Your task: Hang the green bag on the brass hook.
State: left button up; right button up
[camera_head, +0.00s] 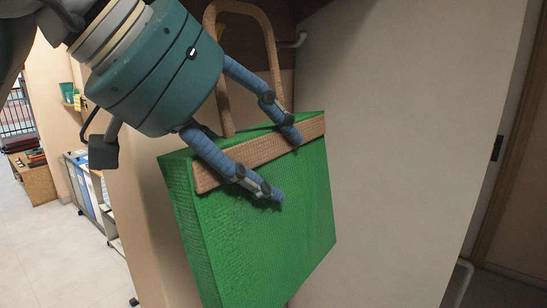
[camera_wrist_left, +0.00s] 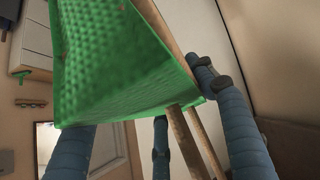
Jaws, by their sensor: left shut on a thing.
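The green bag (camera_head: 265,220) hangs in the middle of the head view, tilted, with a tan band along its top and a tan loop handle (camera_head: 270,45) standing above it. My left gripper (camera_head: 280,168) has its blue fingers on the bag's upper part, across the tan band, and is shut on it. The left wrist view shows the green side of the bag (camera_wrist_left: 120,60) close up among the fingers, with the tan handle (camera_wrist_left: 185,145) beside them. I cannot make out the brass hook for certain. My right gripper is out of view.
A pale wall or panel (camera_head: 400,130) stands just right of the bag. Shelving (camera_head: 88,190) and a wooden unit with folded cloth (camera_head: 35,180) stand at the left, beside open floor (camera_head: 45,250).

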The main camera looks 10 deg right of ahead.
pick_arm(q)
jog(key=w+a+f, duration=0.2)
jog(key=w+a, duration=0.2)
jog(key=shift+w+a+b, duration=0.25)
jog(key=shift+a+b, duration=0.05)
jog(key=shift+b, duration=0.1)
dwell(0.5)
dwell(0.6)
jog(key=o, duration=1.9)
jog(key=shift+c, duration=0.2)
jog(key=shift+f, duration=0.1)
